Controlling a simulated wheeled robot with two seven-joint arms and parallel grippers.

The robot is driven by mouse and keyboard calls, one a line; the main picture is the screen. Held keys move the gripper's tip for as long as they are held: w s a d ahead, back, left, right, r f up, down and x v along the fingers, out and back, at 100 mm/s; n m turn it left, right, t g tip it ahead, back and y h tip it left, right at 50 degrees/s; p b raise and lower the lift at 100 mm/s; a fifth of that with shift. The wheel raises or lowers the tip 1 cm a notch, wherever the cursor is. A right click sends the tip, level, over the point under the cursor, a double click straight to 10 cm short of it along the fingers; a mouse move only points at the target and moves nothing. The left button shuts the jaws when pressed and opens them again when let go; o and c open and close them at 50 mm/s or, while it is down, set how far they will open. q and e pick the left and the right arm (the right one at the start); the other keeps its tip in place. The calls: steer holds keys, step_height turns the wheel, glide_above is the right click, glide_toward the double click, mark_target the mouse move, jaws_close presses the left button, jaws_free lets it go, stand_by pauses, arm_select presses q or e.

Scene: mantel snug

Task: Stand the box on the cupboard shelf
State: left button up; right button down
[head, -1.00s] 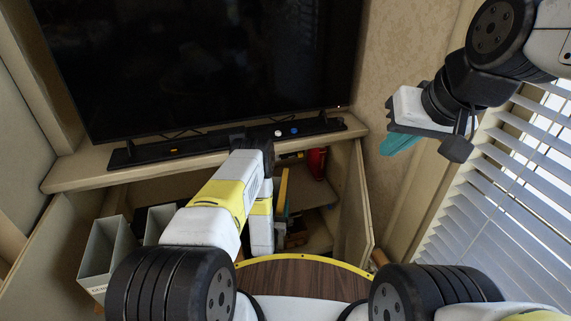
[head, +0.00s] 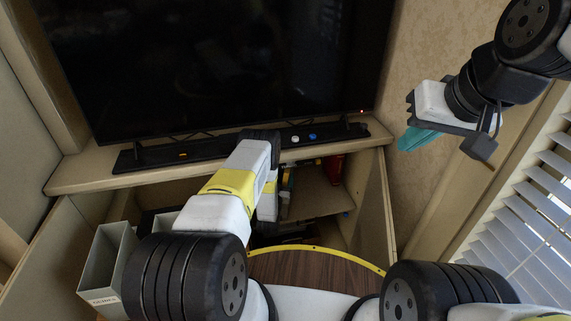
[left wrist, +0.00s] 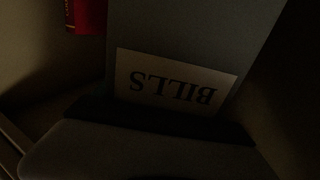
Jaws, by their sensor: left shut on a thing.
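A grey box labelled BILLS (left wrist: 195,35) fills the middle of the left wrist view, its label upside down in that picture. My left gripper (left wrist: 160,118) shows there as a dark shape across the label's lower edge and is shut on the box. In the head view my left arm reaches into the open cupboard; its gripper and the held box are hidden behind the arm and the cupboard top. The cupboard shelf (head: 318,200) shows right of the arm. My right gripper (head: 418,138), with teal fingers, hangs empty at upper right; its opening is unclear.
Grey file boxes (head: 103,262) stand at the cupboard's left. A red object (head: 335,165) is on the shelf's back right; red also shows in the left wrist view (left wrist: 88,14). The cupboard's right door (head: 378,205) is open. A television (head: 220,60) stands on top.

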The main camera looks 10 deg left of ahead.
arm_select(q)
steer(key=shift+w+a+f, duration=0.3)
steer(key=shift+w+f, duration=0.55)
steer(key=shift+f, duration=0.1)
steer(key=shift+w+a+f, duration=0.3)
steer(key=shift+w+f, duration=0.5)
steer(key=shift+f, duration=0.1)
steer(key=shift+f, duration=0.15)
steer(key=o, duration=2)
steer(key=shift+o, duration=0.2)
steer(key=s, duration=1.2)
steer(key=shift+s, duration=0.1)
